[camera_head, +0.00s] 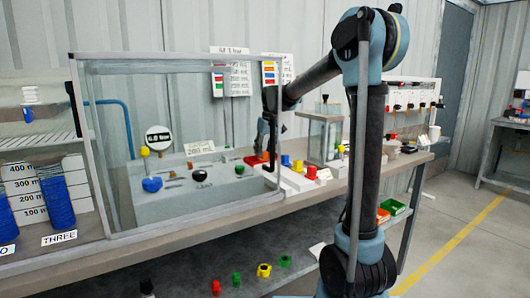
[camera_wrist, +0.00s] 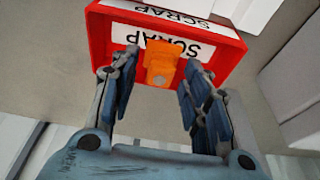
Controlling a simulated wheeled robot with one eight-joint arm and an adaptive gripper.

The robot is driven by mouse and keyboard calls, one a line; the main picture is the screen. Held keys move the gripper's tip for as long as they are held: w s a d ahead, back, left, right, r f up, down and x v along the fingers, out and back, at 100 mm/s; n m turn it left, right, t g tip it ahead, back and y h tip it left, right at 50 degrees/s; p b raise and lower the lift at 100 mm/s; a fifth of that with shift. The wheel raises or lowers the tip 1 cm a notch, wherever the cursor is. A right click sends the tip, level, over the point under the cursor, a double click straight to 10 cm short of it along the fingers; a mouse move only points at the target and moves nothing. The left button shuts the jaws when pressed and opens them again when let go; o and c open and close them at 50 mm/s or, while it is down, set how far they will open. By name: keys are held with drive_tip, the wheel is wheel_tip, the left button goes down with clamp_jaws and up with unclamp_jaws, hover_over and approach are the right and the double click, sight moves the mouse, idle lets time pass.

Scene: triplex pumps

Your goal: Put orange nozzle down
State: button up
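The orange nozzle (camera_wrist: 161,62) shows in the wrist view between my fingertips, over the floor of a red tray marked SCRAP (camera_wrist: 99,45). It looks to rest in the tray, though its underside is hidden. My gripper (camera_wrist: 160,68) is open, with a finger on each side of the nozzle and a visible gap on both sides. In the head view my gripper (camera_head: 264,148) points down at the red tray (camera_head: 252,161) on the bench. The nozzle is too small to make out clearly there.
A clear-walled enclosure (camera_head: 165,234) stands to the left of the tray. Yellow, blue and red parts (camera_head: 298,166) sit just right of it on a white block. A glass box (camera_head: 322,138) stands behind them.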

drive_tip(key=shift+r, duration=0.15)
drive_tip(key=v, duration=1.2)
drive_tip(key=shift+s+d, duration=0.15)
